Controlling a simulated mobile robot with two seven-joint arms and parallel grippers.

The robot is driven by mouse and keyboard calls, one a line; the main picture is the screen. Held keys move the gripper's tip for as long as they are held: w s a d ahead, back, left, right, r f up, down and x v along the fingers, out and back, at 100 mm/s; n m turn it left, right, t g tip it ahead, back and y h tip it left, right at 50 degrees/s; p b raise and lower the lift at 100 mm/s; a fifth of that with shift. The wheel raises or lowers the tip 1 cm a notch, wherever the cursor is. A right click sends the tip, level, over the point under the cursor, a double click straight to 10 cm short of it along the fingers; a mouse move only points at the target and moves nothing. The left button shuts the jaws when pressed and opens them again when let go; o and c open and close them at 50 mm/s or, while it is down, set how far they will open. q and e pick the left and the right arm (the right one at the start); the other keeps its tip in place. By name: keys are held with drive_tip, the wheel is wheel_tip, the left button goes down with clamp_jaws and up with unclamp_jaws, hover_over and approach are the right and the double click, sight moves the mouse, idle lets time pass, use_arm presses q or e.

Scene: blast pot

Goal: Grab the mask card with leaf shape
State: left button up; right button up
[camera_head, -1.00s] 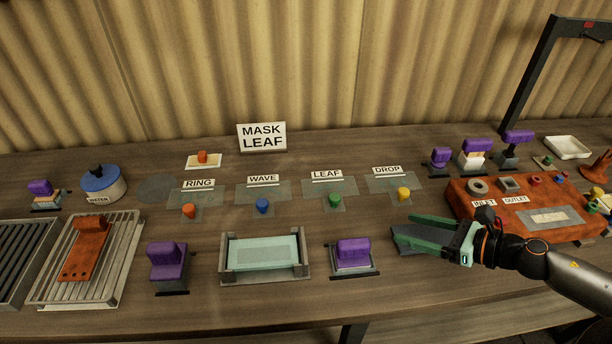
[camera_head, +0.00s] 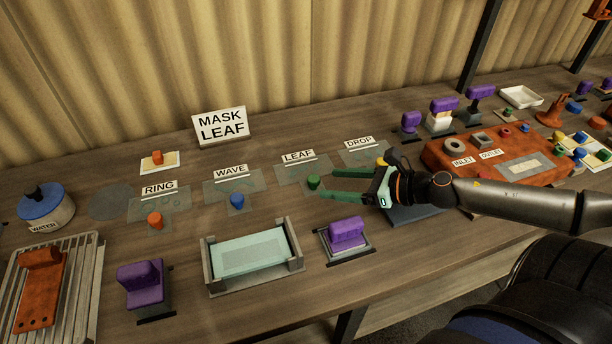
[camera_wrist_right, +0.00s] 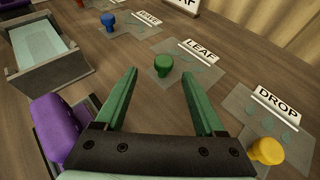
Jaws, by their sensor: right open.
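The leaf mask card (camera_head: 301,174) is a flat translucent sheet on the table with a LEAF label and a green knob (camera_head: 313,182). In the right wrist view the card (camera_wrist_right: 186,74) lies ahead, and its green knob (camera_wrist_right: 163,65) stands beyond my fingertips, roughly between their lines. My right gripper (camera_head: 327,183) is open and empty, its green fingers pointing left towards the knob. It also shows in the right wrist view (camera_wrist_right: 160,77). I cannot tell its exact height above the table. My left gripper is not in view.
The drop card (camera_wrist_right: 270,125) with a yellow knob (camera_wrist_right: 267,151) lies right of the leaf card in the wrist view. The wave card (camera_head: 233,187) lies left of it. A purple-handled block (camera_head: 347,234) and a framed tray (camera_head: 208,279) stand nearer. A sign (camera_head: 221,126) reads MASK LEAF.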

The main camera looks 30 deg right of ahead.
sight(318, 179)
drive_tip(key=shift+w+a+f+b, duration=0.3)
drive_tip(key=shift+w, duration=0.3)
drive_tip(key=shift+w, duration=0.1)
drive_tip(key=shift+w+a+f+b, duration=0.25)
drive_tip(key=shift+w+f+b, duration=0.1)
drive_tip(key=shift+w+b, duration=0.25)
drive_tip(key=shift+w+a+f, duration=0.25)
drive_tip(key=shift+w+f, duration=0.05)
drive_tip(key=shift+w, duration=0.35)
drive_tip(key=shift+w+a+f+p, duration=0.2)
drive_tip(key=shift+w+p, duration=0.2)
drive_tip(key=shift+p, duration=0.15)
drive_tip(key=shift+w+a+f, duration=0.25)
drive_tip(key=shift+w+a, duration=0.05)
drive_tip(key=shift+w, duration=0.05)
clamp_jaws()
